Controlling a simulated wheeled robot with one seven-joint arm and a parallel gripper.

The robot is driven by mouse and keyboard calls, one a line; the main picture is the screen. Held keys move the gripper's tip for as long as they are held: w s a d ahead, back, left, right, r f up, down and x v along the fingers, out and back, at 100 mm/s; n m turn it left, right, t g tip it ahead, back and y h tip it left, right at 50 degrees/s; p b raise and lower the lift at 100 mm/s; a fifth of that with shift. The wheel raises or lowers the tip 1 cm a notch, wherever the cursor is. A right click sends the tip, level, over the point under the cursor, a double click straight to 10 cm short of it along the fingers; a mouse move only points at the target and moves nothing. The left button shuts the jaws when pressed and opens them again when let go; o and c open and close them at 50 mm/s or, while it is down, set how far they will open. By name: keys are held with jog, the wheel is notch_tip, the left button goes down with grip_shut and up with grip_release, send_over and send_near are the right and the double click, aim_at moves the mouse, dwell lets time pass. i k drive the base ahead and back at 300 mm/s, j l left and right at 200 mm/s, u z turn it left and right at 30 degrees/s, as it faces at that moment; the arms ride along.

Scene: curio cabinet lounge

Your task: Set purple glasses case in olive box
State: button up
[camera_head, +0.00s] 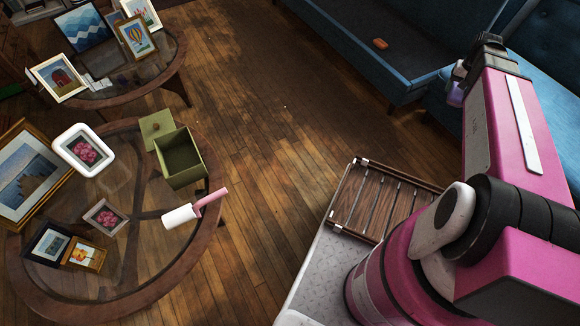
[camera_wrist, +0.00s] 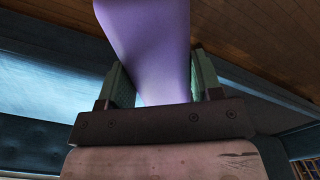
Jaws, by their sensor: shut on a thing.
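The purple glasses case (camera_wrist: 150,45) is held between the fingers of my gripper (camera_wrist: 155,90) and fills the upper middle of the wrist view. In the head view only a small purple part of the case (camera_head: 455,96) shows beside my gripper (camera_head: 460,80), high at the right near the blue sofa. The olive box (camera_head: 182,160) stands open on the near round glass table at the left, far from my gripper. Its olive lid (camera_head: 157,128) lies beside it toward the back. The box floor that shows looks empty.
The near glass table (camera_head: 213,222) also bears a pink-handled lint roller (camera_head: 195,207) in front of the box and several picture frames (camera_head: 84,150). A second table (camera_head: 178,62) with frames stands behind. A blue sofa (camera_head: 370,60) holds a small orange item (camera_head: 380,44). Wooden floor between is clear.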

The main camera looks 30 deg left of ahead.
aim_at(184, 163)
jog(key=k+j+u, duration=0.45)
jog(key=k, duration=0.15)
jog(key=k+j+u, duration=0.45)
jog(key=j, duration=0.25)
jog(key=j+u, duration=0.1)
jog(key=j, duration=0.5)
jog(key=i+j+u, duration=0.1)
jog(key=j, duration=0.45)
